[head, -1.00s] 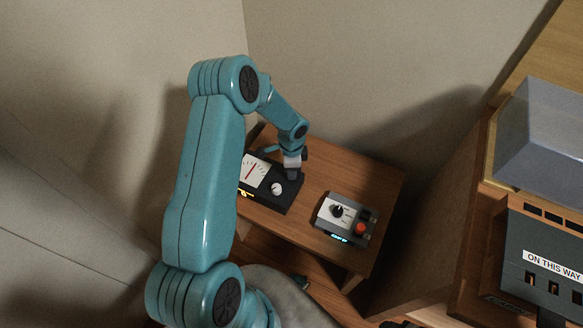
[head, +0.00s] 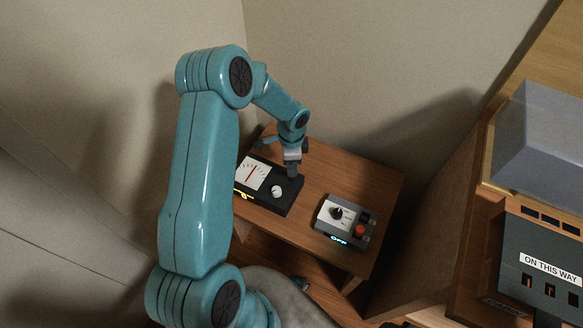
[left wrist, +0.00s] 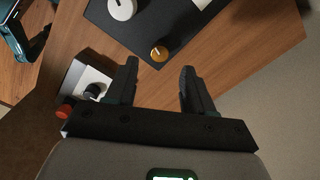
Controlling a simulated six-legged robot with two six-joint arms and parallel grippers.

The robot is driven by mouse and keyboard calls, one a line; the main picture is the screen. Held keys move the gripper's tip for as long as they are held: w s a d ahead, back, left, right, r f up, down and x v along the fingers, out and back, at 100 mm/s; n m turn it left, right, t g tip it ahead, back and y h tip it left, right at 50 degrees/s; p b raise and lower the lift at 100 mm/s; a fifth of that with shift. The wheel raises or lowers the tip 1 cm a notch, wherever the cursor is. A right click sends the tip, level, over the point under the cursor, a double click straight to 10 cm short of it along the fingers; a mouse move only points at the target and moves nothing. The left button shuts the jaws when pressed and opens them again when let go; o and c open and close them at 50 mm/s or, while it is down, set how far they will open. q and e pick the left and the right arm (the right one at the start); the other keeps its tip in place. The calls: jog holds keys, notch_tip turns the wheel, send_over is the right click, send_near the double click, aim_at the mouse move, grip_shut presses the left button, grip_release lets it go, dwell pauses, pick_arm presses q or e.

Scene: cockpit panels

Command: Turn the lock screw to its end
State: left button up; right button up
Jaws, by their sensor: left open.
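A small brass lock screw (left wrist: 159,53) sits on the black panel of the meter box (left wrist: 180,20) in the left wrist view. In the head view the meter box (head: 253,197) stands on the wooden table, with a white dial face and a white knob (head: 278,191); I cannot make out the screw there. My left gripper (head: 291,172) is over the box's far right end. In the left wrist view my left gripper (left wrist: 159,69) is open and empty, with the screw just beyond the gap between its fingertips. My right gripper is not in view.
A grey control box (head: 345,221) with a black knob and a red button (head: 360,231) stands on the same table (head: 325,170), right of the meter box. Walls rise behind and left. A large console (head: 545,260) stands at the right.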

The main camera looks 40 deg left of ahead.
pick_arm(q)
notch_tip(320, 180, up, 11)
jog(key=p, duration=0.1)
jog(key=shift+r, duration=0.2)
dwell(0.5)
